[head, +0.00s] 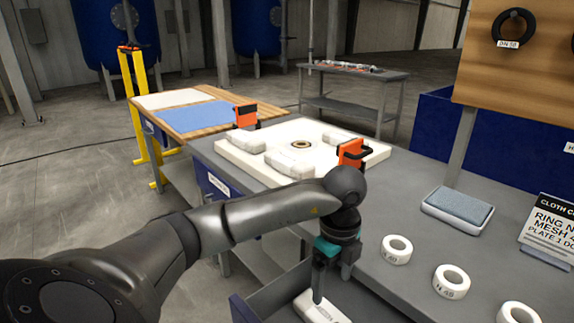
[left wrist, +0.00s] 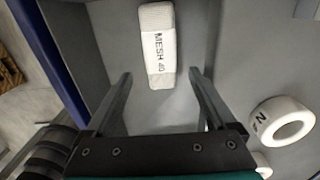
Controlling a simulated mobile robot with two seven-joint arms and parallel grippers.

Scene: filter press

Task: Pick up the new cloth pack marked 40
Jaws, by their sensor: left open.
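The new cloth pack is a white, narrow block marked MESH 40 (left wrist: 158,45) in the left wrist view. It lies flat on a grey surface, and its near end is between or just beyond my fingertips. In the head view a white pack (head: 318,309) lies in an open grey drawer or bin (head: 262,303), partly hidden by my gripper. My left gripper (head: 319,290) points down above it, open and empty, with a finger on each side of the pack's line in the left wrist view (left wrist: 161,76). I cannot tell the remaining height. My right gripper is not in view.
White rings (head: 397,250) stand on the grey bench right of my gripper, one (left wrist: 282,122) close by in the left wrist view. A white plate (head: 232,155) with orange-handled parts (head: 351,153) is behind. A grey-blue pad (head: 458,205) and sign (head: 549,225) sit right.

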